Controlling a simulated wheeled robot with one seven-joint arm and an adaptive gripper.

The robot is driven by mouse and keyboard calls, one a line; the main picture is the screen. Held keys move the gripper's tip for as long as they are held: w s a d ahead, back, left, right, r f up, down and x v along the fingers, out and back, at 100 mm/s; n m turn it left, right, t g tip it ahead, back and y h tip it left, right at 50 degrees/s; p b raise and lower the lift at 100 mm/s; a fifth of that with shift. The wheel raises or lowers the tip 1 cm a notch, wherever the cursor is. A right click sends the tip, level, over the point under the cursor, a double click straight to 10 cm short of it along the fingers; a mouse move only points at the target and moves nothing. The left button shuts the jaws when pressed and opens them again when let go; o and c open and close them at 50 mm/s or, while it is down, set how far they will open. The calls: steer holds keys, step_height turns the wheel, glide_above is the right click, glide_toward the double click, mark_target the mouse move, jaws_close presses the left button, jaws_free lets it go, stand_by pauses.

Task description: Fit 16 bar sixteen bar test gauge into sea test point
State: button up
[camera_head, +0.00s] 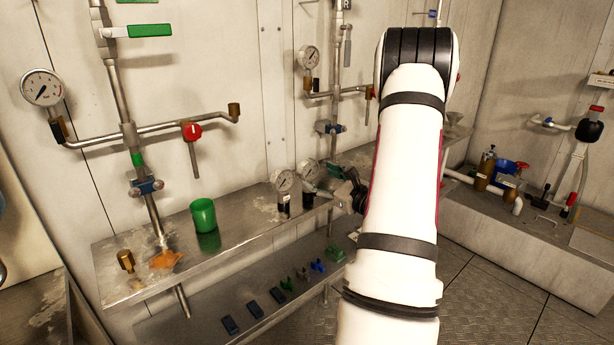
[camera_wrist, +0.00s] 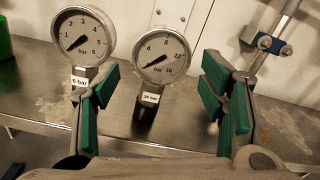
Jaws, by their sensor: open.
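In the wrist view, the 16 bar test gauge (camera_wrist: 162,55) stands upright on the steel shelf, its round white dial above a "16 bar" label and a dark stem. My gripper (camera_wrist: 160,98) is open and empty, its green-padded fingers to either side of that gauge in the picture. Whether they are level with it in depth is unclear. In the head view the gauge (camera_head: 308,171) shows near my gripper (camera_head: 350,192), which is partly hidden by my arm. Brass-ended pipe branches (camera_head: 234,110) are on the wall; no readable label marks the sea test point.
A 6 bar gauge (camera_wrist: 84,36) stands close on the left of the 16 bar one. A green cup (camera_head: 203,215) and a brass fitting (camera_head: 126,261) are further left on the shelf (camera_head: 240,232). Small blue and green parts (camera_head: 254,309) lie on a lower shelf.

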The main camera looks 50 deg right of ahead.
mark_target(312, 174)
steer(key=shift+f+b+x, duration=0.15)
steer(key=shift+x, duration=1.45)
steer(key=shift+f+b+x, duration=0.15)
steer(key=shift+f+x, duration=0.05)
steer(key=shift+x, duration=1.4)
steer(key=shift+d, duration=0.15)
steer(key=c, duration=1.1)
